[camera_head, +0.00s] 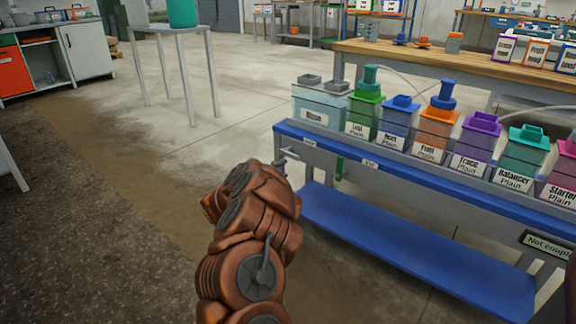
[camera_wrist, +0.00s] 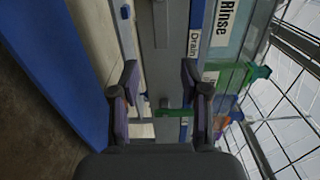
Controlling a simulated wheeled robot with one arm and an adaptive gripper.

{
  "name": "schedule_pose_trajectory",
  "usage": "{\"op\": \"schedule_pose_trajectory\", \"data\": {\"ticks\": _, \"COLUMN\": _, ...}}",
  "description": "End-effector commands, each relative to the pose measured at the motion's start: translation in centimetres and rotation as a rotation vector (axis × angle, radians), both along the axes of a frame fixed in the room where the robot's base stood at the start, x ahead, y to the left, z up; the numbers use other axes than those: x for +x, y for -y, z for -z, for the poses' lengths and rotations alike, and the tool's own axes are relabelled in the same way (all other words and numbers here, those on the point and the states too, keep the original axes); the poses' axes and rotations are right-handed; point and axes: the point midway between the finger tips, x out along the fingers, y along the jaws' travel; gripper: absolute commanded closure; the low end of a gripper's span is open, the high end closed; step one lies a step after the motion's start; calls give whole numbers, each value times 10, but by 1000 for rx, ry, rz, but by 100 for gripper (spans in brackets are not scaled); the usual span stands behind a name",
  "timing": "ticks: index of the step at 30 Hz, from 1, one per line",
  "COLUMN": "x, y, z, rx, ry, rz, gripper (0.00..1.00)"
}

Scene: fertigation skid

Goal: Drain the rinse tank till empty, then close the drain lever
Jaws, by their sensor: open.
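The rinse tank (camera_head: 318,112) is a pale blue box with grey tops at the left end of the blue-edged bench. Its Rinse label (camera_wrist: 228,20) shows sideways in the wrist view, beside a Drain label (camera_wrist: 194,42). A small grey handle-like part (camera_head: 290,155) sits at the bench's left end below the tank; I cannot tell whether it is the drain lever or how it is set. My gripper (camera_wrist: 160,80) is open, with the grey bench front beyond its fingers. In the head view my arm hides it. The water level is unclear.
Several coloured, labelled tanks, such as the green-lidded one (camera_head: 364,112), stand to the right of the rinse tank. A blue lower shelf (camera_head: 410,245) runs beneath. A grey table (camera_head: 172,30) stands at the back left. The concrete floor between is clear.

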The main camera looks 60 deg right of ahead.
Motion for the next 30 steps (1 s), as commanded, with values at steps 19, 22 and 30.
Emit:
{"op": "schedule_pose_trajectory", "data": {"ticks": 19, "x": 4, "y": -25, "z": -2, "rx": 1, "ry": 1, "rz": -6, "gripper": 54}}
{"op": "schedule_pose_trajectory", "data": {"ticks": 22, "x": 20, "y": -31, "z": -8, "rx": 17, "ry": 5, "rz": -54, "gripper": 54}}
{"op": "schedule_pose_trajectory", "data": {"ticks": 30, "x": 154, "y": -119, "z": -64, "rx": 144, "ry": -28, "rz": -538, "gripper": 54}}
